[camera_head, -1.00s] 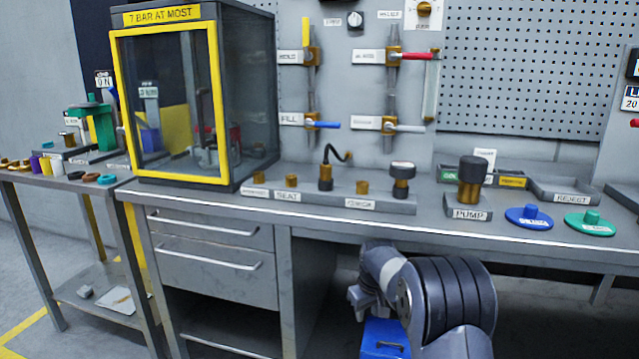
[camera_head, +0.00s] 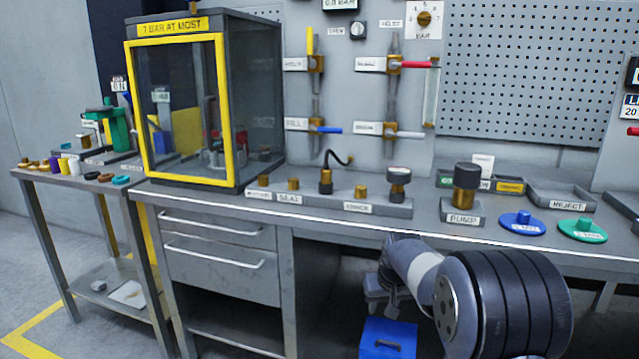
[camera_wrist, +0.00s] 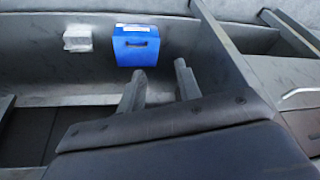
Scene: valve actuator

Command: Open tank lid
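A glass-walled cabinet with a yellow-framed front (camera_head: 232,105), labelled "7 BAR AT MOST", stands on the left end of the bench. Its front looks closed, and fittings show dimly inside. Nothing I can read is marked as a tank, so I cannot tell for sure whether this is it. My gripper (camera_head: 384,300) hangs low in front of the bench, well to the right of and below the cabinet. In the wrist view, the two fingers of my gripper (camera_wrist: 160,70) are apart with nothing between them. The cabinet is not in the wrist view.
The steel bench (camera_head: 420,228) has drawers at left. A blue box (camera_head: 388,340) with a handle is below, near my gripper; it also shows in the wrist view (camera_wrist: 136,45). A blue disc (camera_head: 522,223), a green disc (camera_head: 582,230) and a pump block (camera_head: 465,190) stand on top. A side table (camera_head: 75,180) is left.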

